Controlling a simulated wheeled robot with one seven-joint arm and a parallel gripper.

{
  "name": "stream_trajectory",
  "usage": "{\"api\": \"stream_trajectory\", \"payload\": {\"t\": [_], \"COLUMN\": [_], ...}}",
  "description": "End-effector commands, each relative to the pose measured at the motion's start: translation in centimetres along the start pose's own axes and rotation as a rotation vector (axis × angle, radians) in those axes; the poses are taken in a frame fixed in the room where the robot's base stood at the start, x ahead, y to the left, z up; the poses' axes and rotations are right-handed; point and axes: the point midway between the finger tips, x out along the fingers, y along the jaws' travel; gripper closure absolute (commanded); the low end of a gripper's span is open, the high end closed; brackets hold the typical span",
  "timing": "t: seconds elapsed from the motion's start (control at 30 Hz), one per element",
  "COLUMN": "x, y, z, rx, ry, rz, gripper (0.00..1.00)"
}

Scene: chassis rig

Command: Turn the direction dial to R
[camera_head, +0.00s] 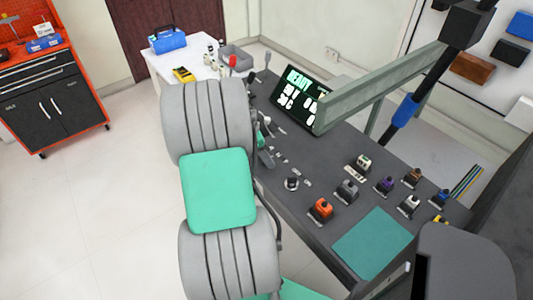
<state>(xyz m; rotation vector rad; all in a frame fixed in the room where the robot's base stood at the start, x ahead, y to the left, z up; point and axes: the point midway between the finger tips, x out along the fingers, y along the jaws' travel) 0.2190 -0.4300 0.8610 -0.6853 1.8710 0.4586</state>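A small dark round knob in a pale ring (291,183) sits on the dark console top (325,240), left of a group of coloured blocks. Small pale marks lie behind and beside it. It looks like a dial, but its letters and pointer are too small to read, so I cannot tell its setting or be sure that it is the direction dial. A lit screen (301,97) at the back of the console shows "READY" and other green and white characters. My gripper is not clearly in view. A dark rounded shape fills the lower right corner.
Several small coloured blocks, including an orange one (320,210), stand on the console. A teal mat (373,244) lies at its front. Large grey ribbed cylinders (208,118) with a green pad (218,191) stand along its left side. A grey-green beam (385,87) crosses above.

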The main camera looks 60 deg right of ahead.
Motion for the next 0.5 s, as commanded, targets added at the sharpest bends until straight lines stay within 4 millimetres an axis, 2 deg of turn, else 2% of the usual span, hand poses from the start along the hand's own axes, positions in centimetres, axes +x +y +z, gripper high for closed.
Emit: {"api": "stream_trajectory", "payload": {"t": [0.27,0.5], "x": [0.43,0.39], "y": [-0.03,-0.04], "z": [0.06,0.07], "rx": [-0.002,-0.003], "ry": [-0.001,-0.001], "rz": [-0.002,-0.002], "gripper": [0.44,0.62]}}
